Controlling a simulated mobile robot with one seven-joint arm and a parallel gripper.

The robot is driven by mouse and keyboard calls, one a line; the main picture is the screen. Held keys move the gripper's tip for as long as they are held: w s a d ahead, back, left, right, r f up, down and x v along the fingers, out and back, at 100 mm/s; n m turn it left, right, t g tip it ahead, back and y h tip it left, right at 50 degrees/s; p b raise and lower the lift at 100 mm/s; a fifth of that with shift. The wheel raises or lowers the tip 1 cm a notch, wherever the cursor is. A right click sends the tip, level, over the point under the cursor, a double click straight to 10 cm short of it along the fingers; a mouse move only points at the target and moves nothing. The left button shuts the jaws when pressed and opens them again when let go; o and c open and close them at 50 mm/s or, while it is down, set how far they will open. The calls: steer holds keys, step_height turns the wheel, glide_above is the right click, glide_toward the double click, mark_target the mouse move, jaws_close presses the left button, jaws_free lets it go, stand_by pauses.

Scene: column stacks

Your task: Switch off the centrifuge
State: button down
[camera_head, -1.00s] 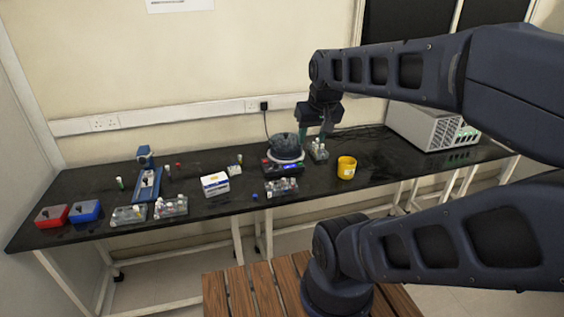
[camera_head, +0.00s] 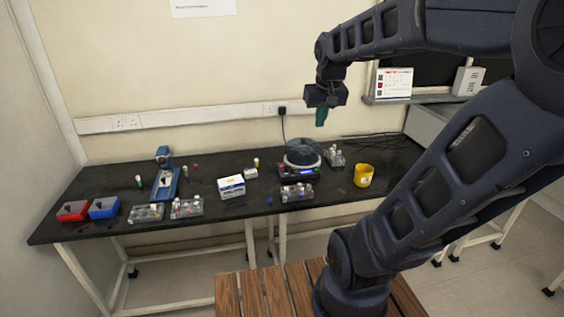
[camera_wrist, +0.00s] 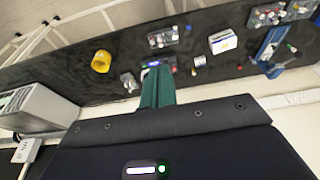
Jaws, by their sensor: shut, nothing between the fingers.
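The centrifuge (camera_head: 301,172) stands on the black bench right of the middle in the head view. It has a rounded lid, a red button (camera_head: 283,167) on its front and a lit blue display. In the wrist view, the centrifuge's lit display (camera_wrist: 151,64) shows just beyond the fingers, which hide most of its body. My gripper (camera_head: 320,123) hangs above and slightly right of the lid, clear of it, with its green fingers pointing down. The fingers (camera_wrist: 157,75) are shut together with nothing between them.
A tube rack (camera_head: 335,157) stands close right of the centrifuge, and another rack (camera_head: 297,192) is in front. A yellow cup (camera_head: 363,176) is further right. A white box (camera_head: 231,187) is left. A cable runs up the wall behind. The air around my gripper is clear.

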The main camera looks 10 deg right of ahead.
steer(key=w+g, duration=0.1)
steer(key=w, duration=1.1)
steer(key=g, duration=0.5)
glide_above(282, 166)
steer(key=w, duration=0.4)
steer(key=w+x, duration=0.2)
steer(key=x, duration=1)
steer(key=w+f+x, duration=0.1)
steer(key=w+x, duration=0.2)
steer(key=x, duration=0.9)
steer(key=shift+f, duration=0.3)
steer(key=shift+w, duration=0.15)
steer(key=x, duration=1.4)
